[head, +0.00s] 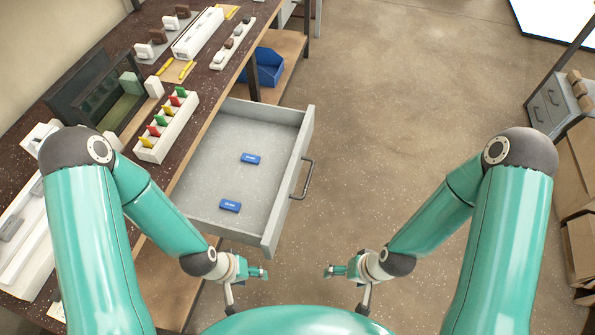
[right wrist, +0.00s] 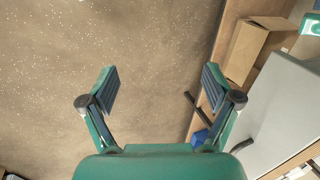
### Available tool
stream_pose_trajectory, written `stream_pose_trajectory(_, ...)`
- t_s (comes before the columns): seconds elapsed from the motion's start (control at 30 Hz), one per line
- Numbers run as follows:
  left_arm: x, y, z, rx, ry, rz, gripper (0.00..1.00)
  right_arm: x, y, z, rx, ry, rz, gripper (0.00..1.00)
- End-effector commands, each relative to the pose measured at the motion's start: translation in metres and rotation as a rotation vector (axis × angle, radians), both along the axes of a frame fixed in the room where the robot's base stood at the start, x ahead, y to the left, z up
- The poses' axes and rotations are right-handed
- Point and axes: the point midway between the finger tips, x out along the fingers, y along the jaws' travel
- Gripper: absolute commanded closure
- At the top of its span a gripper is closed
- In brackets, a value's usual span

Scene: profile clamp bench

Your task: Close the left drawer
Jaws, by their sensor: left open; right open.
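The left drawer (head: 228,160) is a grey drawer pulled far out from under the dark bench in the head view. My left gripper (head: 266,273) is open and empty, just below the drawer's near front corner, not at the handle. My right gripper (head: 328,271) is open and empty, further right over the floor. Its two spread fingers also show in the right wrist view (right wrist: 160,85), with nothing between them.
The bench top (head: 120,75) holds a white rack (head: 168,127) with coloured clamps and several white fixtures. A blue bin (head: 264,68) sits on a lower shelf behind the drawer. Floor right of the drawer is clear. Cardboard boxes (head: 577,180) stand at the far right.

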Motion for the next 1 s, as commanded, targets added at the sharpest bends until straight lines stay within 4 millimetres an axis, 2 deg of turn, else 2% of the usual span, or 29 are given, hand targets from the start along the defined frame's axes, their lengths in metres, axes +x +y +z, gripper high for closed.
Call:
stream_pose_trajectory(0.03, 0.000, 0.000, 0.000, 0.000, 0.000, 0.000, 0.43, 0.000, 0.000, 0.000, 0.000, 0.002, -0.007, 0.24)
stream_pose_trajectory(0.13, 0.000, 0.000, 0.000, 0.000, 0.000, 0.000, 0.43, -0.002, 0.000, 0.001, 0.005, 0.026, -0.051, 0.41)
stream_pose_trajectory(0.23, 0.000, 0.000, 0.000, 0.000, 0.000, 0.000, 0.43, -0.015, 0.002, 0.001, 0.011, 0.129, -0.155, 0.58)
stream_pose_trajectory(0.4, 0.000, 0.000, 0.000, 0.000, 0.000, 0.000, 0.43, -0.043, 0.003, 0.008, -0.009, 0.432, -0.496, 0.86)
stream_pose_trajectory(0.47, 0.000, 0.000, -0.006, 0.000, 0.000, 0.000, 0.43, -0.042, 0.003, 0.012, -0.019, 0.530, -0.652, 0.96)
stream_pose_trajectory(0.5, 0.000, 0.000, -0.013, 0.000, -0.001, 0.000, 0.43, -0.039, 0.003, 0.014, -0.024, 0.588, -0.757, 1.00)
stream_pose_trajectory(0.57, 0.000, 0.000, -0.028, 0.000, 0.000, 0.000, 0.43, -0.030, 0.004, 0.018, -0.024, 0.670, -0.917, 1.00)
stream_pose_trajectory(0.73, 0.000, 0.000, -0.086, 0.000, 0.001, 0.000, 0.43, 0.013, 0.019, 0.041, 0.064, 0.858, -1.319, 1.00)
stream_pose_trajectory(0.87, 0.000, 0.000, -0.133, 0.000, 0.000, 0.000, 0.43, 0.044, 0.032, 0.068, 0.200, 0.934, -1.470, 1.00)
stream_pose_trajectory(1.0, 0.000, 0.000, -0.180, 0.000, 0.000, 0.000, 0.43, 0.068, 0.041, 0.096, 0.375, 0.900, -1.478, 1.00)
